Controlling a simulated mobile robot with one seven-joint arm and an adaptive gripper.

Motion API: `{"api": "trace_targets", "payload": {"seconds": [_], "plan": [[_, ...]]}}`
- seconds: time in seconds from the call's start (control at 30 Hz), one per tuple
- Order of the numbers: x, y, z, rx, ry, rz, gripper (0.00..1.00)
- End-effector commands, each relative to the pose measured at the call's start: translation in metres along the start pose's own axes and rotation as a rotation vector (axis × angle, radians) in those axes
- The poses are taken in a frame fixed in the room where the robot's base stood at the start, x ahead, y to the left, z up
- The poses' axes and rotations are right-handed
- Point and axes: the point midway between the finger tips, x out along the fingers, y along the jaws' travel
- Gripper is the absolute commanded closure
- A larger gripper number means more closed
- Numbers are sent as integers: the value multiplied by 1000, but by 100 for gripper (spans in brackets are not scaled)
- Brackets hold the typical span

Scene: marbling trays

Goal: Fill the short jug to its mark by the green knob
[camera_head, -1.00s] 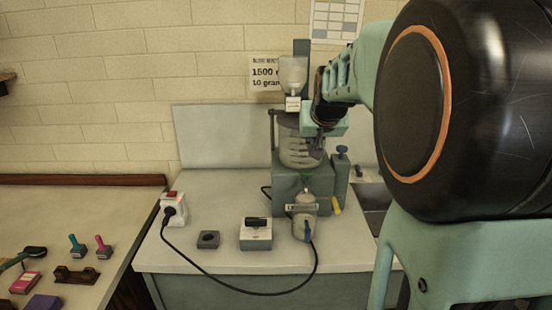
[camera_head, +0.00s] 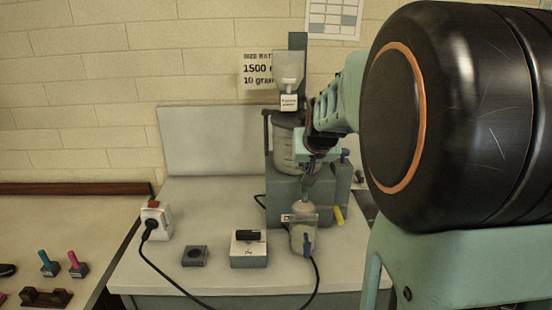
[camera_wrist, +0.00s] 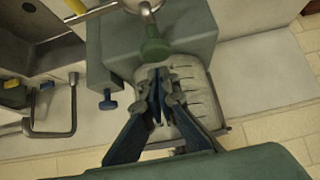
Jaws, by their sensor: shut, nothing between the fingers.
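The green knob (camera_wrist: 155,46) shows in the wrist view at the front of the grey-green stand, just beyond my fingertips (camera_wrist: 158,74). My gripper is shut and empty, and I cannot tell whether it touches the knob. In the head view my gripper (camera_head: 309,172) points down in front of the marked tank (camera_head: 286,155), and the knob is not clearly visible there. A small pale vessel with a label and a blue part (camera_head: 303,228) stands below, in front of the stand; it looks like the short jug. Its fill level and mark are too small to read.
A white hopper (camera_head: 288,68) is above the tank. A white box with a dark display (camera_head: 248,249), a dark square block (camera_head: 195,256) and a socket box (camera_head: 155,221) with a black cable stand to the left. A yellow handle (camera_head: 339,216) sticks out at right.

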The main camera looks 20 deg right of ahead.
Motion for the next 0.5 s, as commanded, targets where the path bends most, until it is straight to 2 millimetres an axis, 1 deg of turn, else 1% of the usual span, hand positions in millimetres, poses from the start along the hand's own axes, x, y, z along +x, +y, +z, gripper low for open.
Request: {"api": "trace_targets", "payload": {"seconds": [0.03,0.2,0.5], "plan": [[5,0,6,0,2,0,100],[9,1,14,1,2,1,100],[9,2,14,1,2,1,100]]}}
